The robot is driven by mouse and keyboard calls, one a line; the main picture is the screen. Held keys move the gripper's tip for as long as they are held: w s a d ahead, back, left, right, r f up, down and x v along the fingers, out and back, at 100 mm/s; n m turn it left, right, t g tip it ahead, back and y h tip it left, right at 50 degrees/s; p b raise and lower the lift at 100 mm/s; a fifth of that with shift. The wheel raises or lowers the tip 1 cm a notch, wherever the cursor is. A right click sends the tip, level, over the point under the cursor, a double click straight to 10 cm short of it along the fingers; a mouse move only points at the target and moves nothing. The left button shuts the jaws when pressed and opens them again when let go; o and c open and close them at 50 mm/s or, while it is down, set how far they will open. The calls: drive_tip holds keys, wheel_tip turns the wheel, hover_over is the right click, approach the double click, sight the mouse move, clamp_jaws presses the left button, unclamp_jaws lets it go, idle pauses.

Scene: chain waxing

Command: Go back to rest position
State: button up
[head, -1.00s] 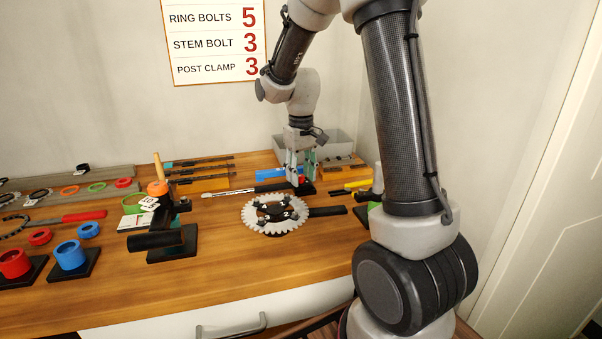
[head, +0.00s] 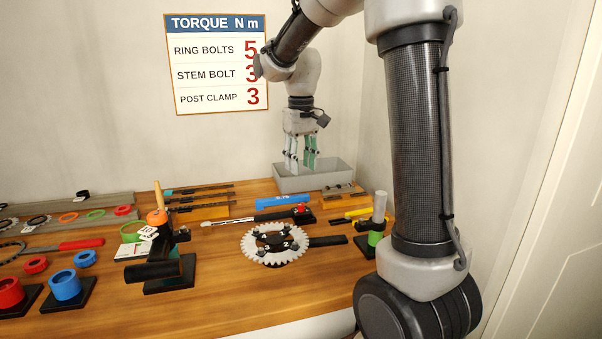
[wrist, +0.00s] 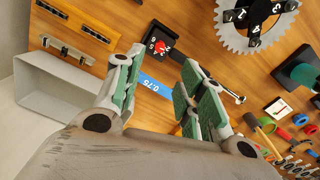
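My gripper (head: 301,152) hangs in the air over the back of the workbench, in front of the grey bin, with its fingers pointing down. In the wrist view my gripper (wrist: 155,88) has its two green-padded fingers spread apart, with nothing between them but the bench below. My arm rises from the right side of the head view and bends over to the bench.
Below my gripper lie a blue 0.75 gauge (head: 283,201) and a black tool with a red button (head: 303,213). The grey bin (head: 322,178) stands close behind. A chainring (head: 262,252), a post (head: 379,212) and a black stand (head: 158,268) are nearby.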

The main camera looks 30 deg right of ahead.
drive_tip(key=shift+w, duration=0.1)
idle(0.4)
drive_tip(key=s+r+m+t, duration=0.1)
drive_tip(key=s+t, duration=0.3)
drive_tip(key=s, duration=2)
drive_tip(key=shift+s+d+r, duration=0.35)
drive_tip(key=shift+r, duration=0.2)
